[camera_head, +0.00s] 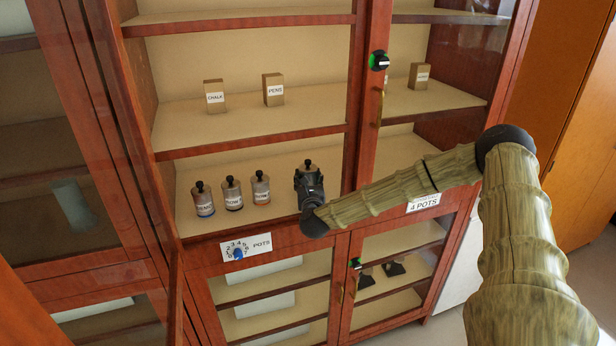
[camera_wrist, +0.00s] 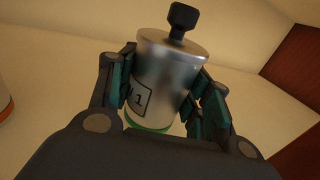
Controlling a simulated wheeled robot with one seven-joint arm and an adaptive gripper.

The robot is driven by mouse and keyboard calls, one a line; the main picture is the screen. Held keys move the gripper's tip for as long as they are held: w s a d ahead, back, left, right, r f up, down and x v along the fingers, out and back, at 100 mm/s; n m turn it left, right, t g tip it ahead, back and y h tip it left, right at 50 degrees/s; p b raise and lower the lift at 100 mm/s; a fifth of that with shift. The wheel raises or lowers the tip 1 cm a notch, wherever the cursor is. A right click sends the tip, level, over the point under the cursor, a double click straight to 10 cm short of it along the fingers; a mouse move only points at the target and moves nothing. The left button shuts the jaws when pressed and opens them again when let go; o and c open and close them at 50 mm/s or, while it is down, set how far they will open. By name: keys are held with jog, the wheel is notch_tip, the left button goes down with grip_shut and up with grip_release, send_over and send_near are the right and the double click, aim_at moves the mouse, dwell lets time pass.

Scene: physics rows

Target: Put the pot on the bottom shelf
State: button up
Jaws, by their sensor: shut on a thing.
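The pot (camera_wrist: 165,75) is a silver cylinder with a black knob on its lid, a green band at its base and a label ending in "1". My gripper (camera_wrist: 165,95) is shut on it, one finger on each side, in the wrist view. In the head view my gripper (camera_head: 309,185) is at the right end of a row of pots on the bottom shelf (camera_head: 275,208) of the upper open cabinet section. The held pot is mostly hidden there; it looks upright at shelf level. I cannot tell whether its base touches the shelf.
Three pots, left (camera_head: 204,199), middle (camera_head: 232,193) and right (camera_head: 260,188), stand left of my gripper. A wooden cabinet post (camera_head: 362,120) is close on the right. Boxes of chalk (camera_head: 214,97) and pens (camera_head: 273,90) stand on the shelf above.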

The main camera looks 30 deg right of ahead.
jog(key=shift+f, duration=0.2)
jog(key=shift+f, duration=0.1)
jog(key=o, duration=1.2)
jog(key=b+v, duration=0.5)
jog(key=v, duration=0.6)
jog(key=shift+b, duration=0.4)
jog(key=shift+s+a, duration=0.3)
jog(key=shift+s, duration=0.2)
